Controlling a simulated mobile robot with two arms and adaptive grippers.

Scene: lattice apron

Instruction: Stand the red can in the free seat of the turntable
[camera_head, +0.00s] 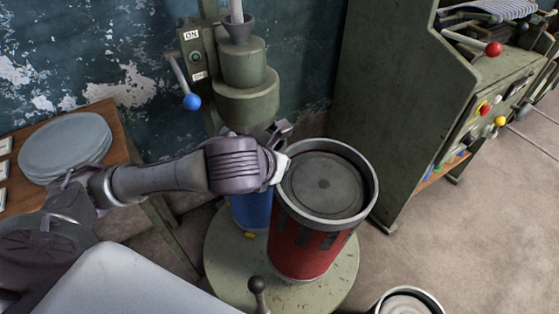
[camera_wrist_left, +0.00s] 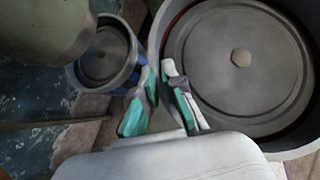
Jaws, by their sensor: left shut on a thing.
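The red can (camera_head: 300,246), with a grey rim and a recessed grey lid, is upright over the right part of the green round turntable (camera_head: 225,275). I cannot tell whether its base touches the plate. In the left wrist view the fingers (camera_wrist_left: 165,95) are at the wall of the can, whose lid (camera_wrist_left: 235,65) fills the right side. A blue can (camera_head: 250,211) stands on the turntable behind my gripper, partly hidden; its grey top (camera_wrist_left: 104,55) shows in the left wrist view. My right gripper is out of view.
A green press (camera_head: 246,95) with a blue-knobbed lever (camera_head: 191,101) rises behind the turntable. A black-knobbed handle (camera_head: 257,285) is at its front. A green cabinet (camera_head: 395,90) stands right, a table with plates (camera_head: 65,147) left. Another grey-rimmed container (camera_head: 408,301) is at lower right.

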